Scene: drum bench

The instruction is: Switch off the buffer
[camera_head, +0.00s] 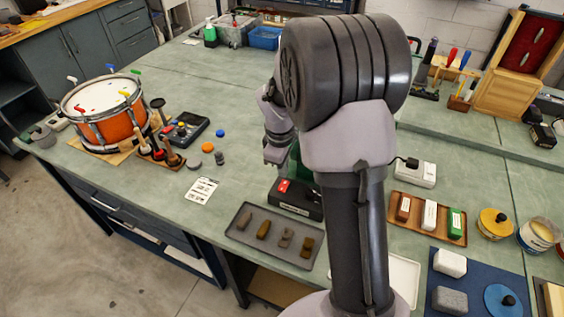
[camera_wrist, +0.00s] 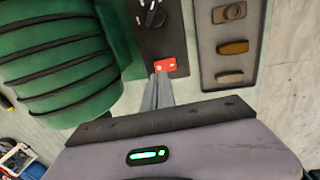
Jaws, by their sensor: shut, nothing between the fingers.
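The buffer has a black base (camera_head: 305,205) with a small red switch (camera_head: 284,185) in the head view. Its green ribbed housing (camera_wrist: 62,62) fills the left of the wrist view; my arm hides most of it in the head view. The red switch (camera_wrist: 165,65) lies just ahead of the fingertips in the wrist view, with small pale marks on it. I cannot tell which way it is set. My gripper (camera_wrist: 160,79) is shut and empty, pointing down at the switch. Whether the fingertips touch it I cannot tell.
A dark tray (camera_head: 243,232) with several small blocks lies beside the base. A printed card (camera_head: 202,190) lies to its left. A wooden tray (camera_head: 408,230) with polishing bars and a white box (camera_head: 415,174) stand to the right. The orange drum (camera_head: 121,127) is far left.

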